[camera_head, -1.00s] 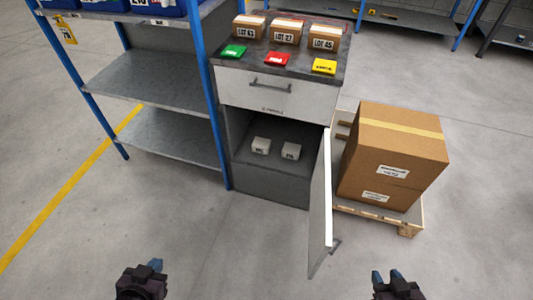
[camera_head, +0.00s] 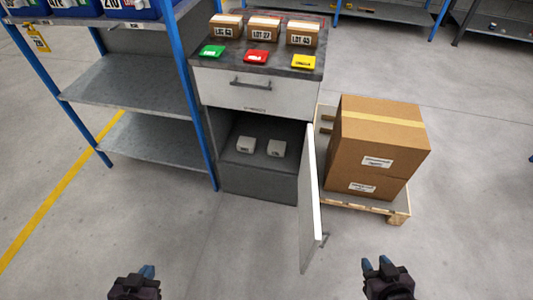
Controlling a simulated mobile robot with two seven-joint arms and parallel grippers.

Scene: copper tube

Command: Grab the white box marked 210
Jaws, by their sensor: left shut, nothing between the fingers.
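The cabinet door (camera_head: 310,195) stands swung open toward me. My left gripper (camera_head: 147,271) is shut and empty at the bottom left, well short of the cabinet. My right gripper (camera_head: 376,264) is open and empty at the bottom right, its two fingertips apart.
Brown LOT boxes (camera_head: 264,29) and green, red and yellow cards stand on the cabinet top, above a closed drawer (camera_head: 245,90). A blue-posted shelf (camera_head: 140,85) stands left. Large cartons (camera_head: 380,140) on a pallet (camera_head: 396,213) stand right. The floor before the cabinet is clear.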

